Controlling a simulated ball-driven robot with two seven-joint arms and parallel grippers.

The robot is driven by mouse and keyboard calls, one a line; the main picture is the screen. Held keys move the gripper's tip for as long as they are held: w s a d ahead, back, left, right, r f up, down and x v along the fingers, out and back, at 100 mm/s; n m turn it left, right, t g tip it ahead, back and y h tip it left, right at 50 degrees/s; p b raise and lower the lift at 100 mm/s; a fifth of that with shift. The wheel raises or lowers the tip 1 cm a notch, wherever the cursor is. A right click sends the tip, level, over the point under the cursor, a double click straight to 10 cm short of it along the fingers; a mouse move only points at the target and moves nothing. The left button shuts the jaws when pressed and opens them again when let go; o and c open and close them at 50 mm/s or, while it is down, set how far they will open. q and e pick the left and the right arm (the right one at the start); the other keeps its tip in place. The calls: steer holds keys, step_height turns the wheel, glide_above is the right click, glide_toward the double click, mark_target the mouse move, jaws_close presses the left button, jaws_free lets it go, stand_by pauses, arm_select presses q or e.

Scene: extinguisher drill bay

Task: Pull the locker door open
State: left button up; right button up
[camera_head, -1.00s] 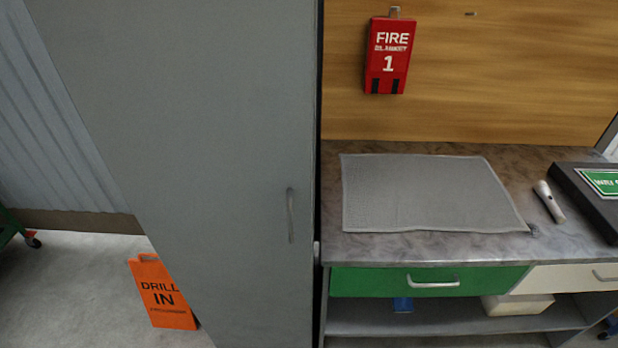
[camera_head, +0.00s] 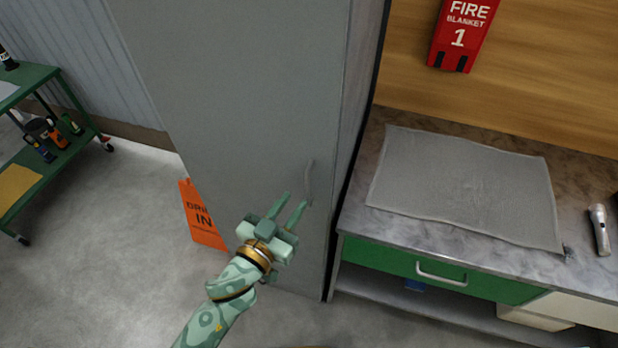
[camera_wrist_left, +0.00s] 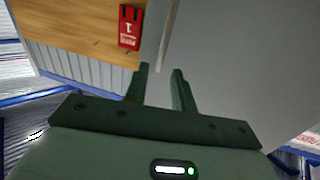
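The tall grey locker door (camera_head: 235,110) stands left of the bench and looks closed. Its slim upright grey handle (camera_head: 309,180) is near the door's right edge. My left gripper (camera_head: 295,199) is in front of the door, its fingers open and empty, with the tips close to the handle's lower part. In the left wrist view the handle (camera_wrist_left: 167,38) runs down from the top edge, its lower end lined up with the gap between the fingertips (camera_wrist_left: 160,70). Whether the fingers touch it I cannot tell. My right gripper is not in view.
A bench with a grey mat (camera_head: 465,190) and a green drawer (camera_head: 435,270) stands right of the locker. A red fire blanket box (camera_head: 462,35) hangs above. An orange drill sign (camera_head: 200,212) stands at the locker's left. A green cart (camera_head: 55,140) is far left. Floor between is clear.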

mark_target(306, 183)
arm_select(q)
steer(key=x, duration=0.7)
steer(key=shift+w+d+f, duration=0.1)
steer(key=shift+w+d, duration=0.05)
steer(key=shift+w, duration=0.2)
jaws_close()
